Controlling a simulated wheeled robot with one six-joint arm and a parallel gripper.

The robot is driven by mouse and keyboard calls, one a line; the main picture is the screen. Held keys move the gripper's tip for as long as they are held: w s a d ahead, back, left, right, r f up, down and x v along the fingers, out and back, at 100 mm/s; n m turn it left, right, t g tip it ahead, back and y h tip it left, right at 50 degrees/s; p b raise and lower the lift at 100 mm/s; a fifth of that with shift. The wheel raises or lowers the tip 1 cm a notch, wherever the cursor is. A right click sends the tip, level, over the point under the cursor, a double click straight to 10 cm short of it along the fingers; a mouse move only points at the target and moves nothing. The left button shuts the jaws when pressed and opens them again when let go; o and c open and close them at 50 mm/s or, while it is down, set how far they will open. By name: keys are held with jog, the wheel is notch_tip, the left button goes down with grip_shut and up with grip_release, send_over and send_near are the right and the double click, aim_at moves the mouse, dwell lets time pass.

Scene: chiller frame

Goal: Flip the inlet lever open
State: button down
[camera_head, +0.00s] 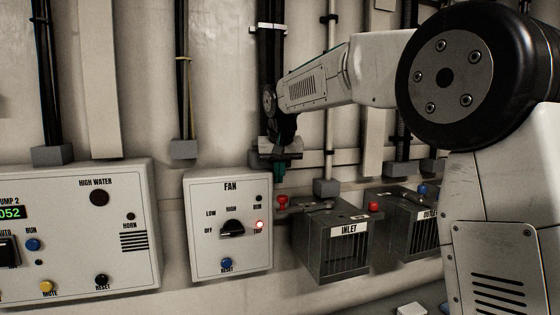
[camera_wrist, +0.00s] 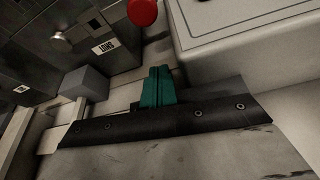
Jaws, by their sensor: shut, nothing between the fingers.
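The grey box labelled INLET (camera_head: 335,252) stands right of the fan panel in the head view. A red knob (camera_head: 282,201) sits at its upper left, at the end of a grey lever arm (camera_head: 312,206) that runs toward the box top. My gripper (camera_head: 280,170), with teal fingers, is shut and empty just above this red knob, apart from it. In the wrist view my gripper (camera_wrist: 158,84) points toward a red knob (camera_wrist: 142,12) at the top edge, beside a dark box with a SHUT label (camera_wrist: 103,48). Most of the lever is out of the wrist view.
The fan panel (camera_head: 228,235) stands close on the left, with a dial and a lit red lamp. The OUTLET box (camera_head: 415,225) is on the right, with another red knob (camera_head: 374,206) and a blue knob (camera_head: 422,189) near it. Pipes and conduits run behind my gripper.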

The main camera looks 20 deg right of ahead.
jog(key=s+f, duration=0.3)
jog(key=shift+a, duration=0.25)
jog(key=shift+s, duration=0.1)
dwell(0.3)
